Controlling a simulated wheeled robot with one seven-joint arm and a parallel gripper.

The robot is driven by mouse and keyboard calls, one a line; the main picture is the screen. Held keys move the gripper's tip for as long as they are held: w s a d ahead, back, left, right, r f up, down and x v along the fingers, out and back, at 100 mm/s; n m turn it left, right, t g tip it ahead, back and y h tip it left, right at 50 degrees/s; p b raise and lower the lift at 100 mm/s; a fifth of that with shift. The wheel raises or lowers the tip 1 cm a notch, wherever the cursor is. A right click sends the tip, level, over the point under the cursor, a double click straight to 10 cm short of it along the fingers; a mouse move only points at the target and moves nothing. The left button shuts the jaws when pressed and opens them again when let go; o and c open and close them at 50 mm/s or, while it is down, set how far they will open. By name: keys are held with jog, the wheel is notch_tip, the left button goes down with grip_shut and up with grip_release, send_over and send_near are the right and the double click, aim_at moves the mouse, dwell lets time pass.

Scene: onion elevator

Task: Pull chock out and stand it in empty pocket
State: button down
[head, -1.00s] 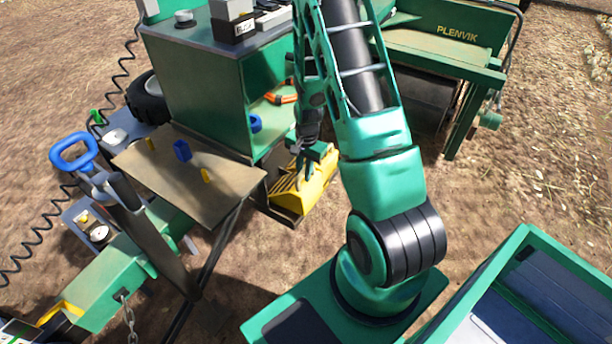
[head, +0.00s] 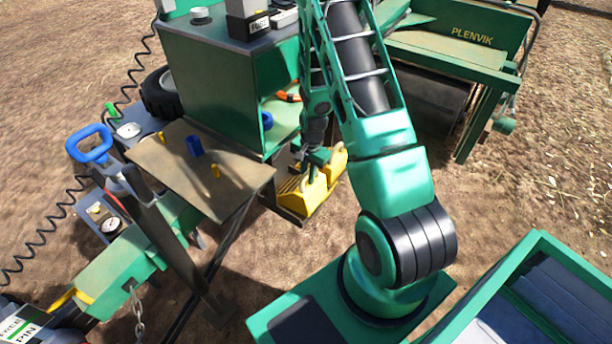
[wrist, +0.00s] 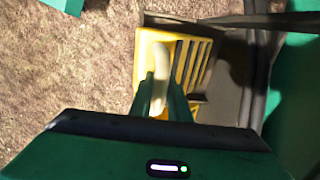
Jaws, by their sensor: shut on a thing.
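In the head view, a yellow slotted chock (head: 303,195) is low beside the green cabinet, and a second yellow block (head: 335,166) shows just behind it to the right. My gripper (head: 312,176) is at the top of the nearer chock and shut on it. In the wrist view, my gripper's fingers (wrist: 162,82) are closed around the pale handle (wrist: 161,62) of the yellow chock (wrist: 195,60). A dark holder (wrist: 228,75) lies right beside the chock. My fingers and arm hide part of both blocks, and I cannot make out an empty pocket.
The green cabinet (head: 215,90) rises behind. A green PLENVIK machine (head: 470,50) stands at the back right.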

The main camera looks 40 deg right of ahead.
jog(key=shift+s+d+f, duration=0.1)
jog(key=shift+s+f, duration=0.4)
jog(key=shift+s, duration=0.2)
jog(key=c, duration=1.6)
grip_release()
jog(key=shift+s+d, duration=0.1)
jog(key=shift+c, duration=0.4)
jog(key=shift+o, duration=0.5)
jog(key=shift+w+d+r, duration=0.1)
jog(key=shift+w+r, duration=0.3)
jog(key=shift+r, duration=0.1)
jog(key=r, duration=1)
jog(key=shift+a+r, duration=0.2)
jog(key=shift+r, duration=0.1)
jog(key=shift+r, duration=0.1)
